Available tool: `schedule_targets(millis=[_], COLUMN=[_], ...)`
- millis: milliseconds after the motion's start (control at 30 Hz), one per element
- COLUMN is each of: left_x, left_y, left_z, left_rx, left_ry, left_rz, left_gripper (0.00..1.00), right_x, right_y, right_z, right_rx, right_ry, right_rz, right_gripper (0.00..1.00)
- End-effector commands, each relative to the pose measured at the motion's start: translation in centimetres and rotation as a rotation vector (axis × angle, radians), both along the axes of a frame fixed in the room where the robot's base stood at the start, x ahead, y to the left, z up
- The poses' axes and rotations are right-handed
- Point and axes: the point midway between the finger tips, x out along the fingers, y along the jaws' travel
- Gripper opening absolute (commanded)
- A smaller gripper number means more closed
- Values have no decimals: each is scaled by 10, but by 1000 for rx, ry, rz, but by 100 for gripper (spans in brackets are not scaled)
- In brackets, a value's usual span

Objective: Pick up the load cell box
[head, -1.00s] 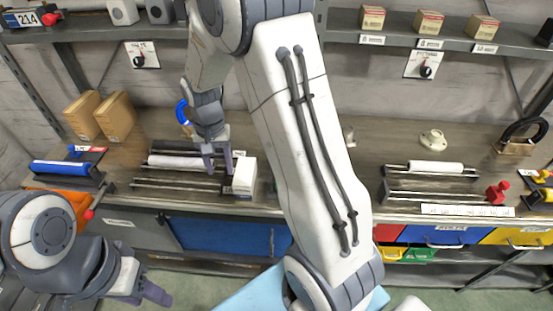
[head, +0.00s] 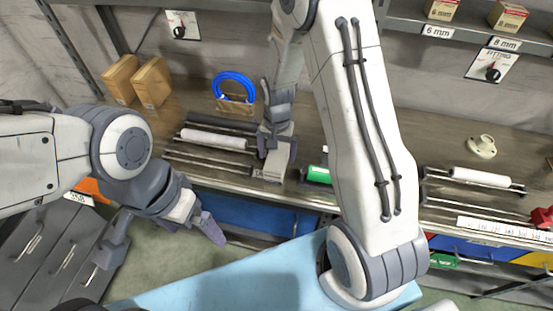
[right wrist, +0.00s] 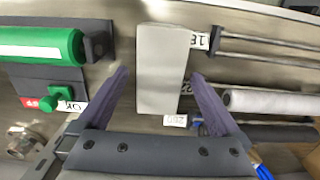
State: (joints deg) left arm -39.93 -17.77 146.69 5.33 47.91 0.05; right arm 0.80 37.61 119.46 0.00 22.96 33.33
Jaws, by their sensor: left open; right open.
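The load cell box, a plain pale grey block, stands at the front of the bench in the head view (head: 271,167). In the right wrist view the box (right wrist: 163,70) lies between the two finger lines, with a gap on each side. My right gripper (head: 277,147) is open over the box and partly hides it. In the right wrist view its fingers (right wrist: 160,100) point toward the box, and I see no contact. My left gripper (head: 163,233) is open and empty, low in front of the bench at left.
A rack with a white roll (head: 213,138) is left of the box. A green cylinder (head: 318,174) is close on its right; it also shows in the right wrist view (right wrist: 40,44). A blue coil (head: 234,86) and cardboard boxes (head: 152,82) stand behind.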

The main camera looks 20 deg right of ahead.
Motion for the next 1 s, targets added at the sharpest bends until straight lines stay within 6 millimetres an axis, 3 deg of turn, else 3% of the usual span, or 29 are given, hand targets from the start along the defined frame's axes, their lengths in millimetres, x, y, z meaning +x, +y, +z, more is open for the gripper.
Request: schedule_targets(millis=[200, 400, 433, 600, 700, 1000], left_x=[0, 0, 0, 0, 0, 0], left_y=[0, 0, 0, 0, 0, 0], left_z=[5, 4, 4, 4, 4, 4], left_rx=[0, 0, 0, 0, 0, 0], left_ry=[0, 0, 0, 0, 0, 0], left_rz=[0, 0, 0, 0, 0, 0], left_gripper=[100, 100, 100, 100, 100, 100], right_x=[0, 1, 1, 1, 1, 1], right_y=[0, 1, 1, 1, 1, 1], right_z=[-19, -20, -20, -20, -20, -19], right_rx=[0, 0, 0, 0, 0, 0], right_ry=[0, -1, -1, -1, -1, -2], right_rz=[1, 1, 2, 2, 2, 2], right_gripper=[100, 100, 96, 31, 0, 0])
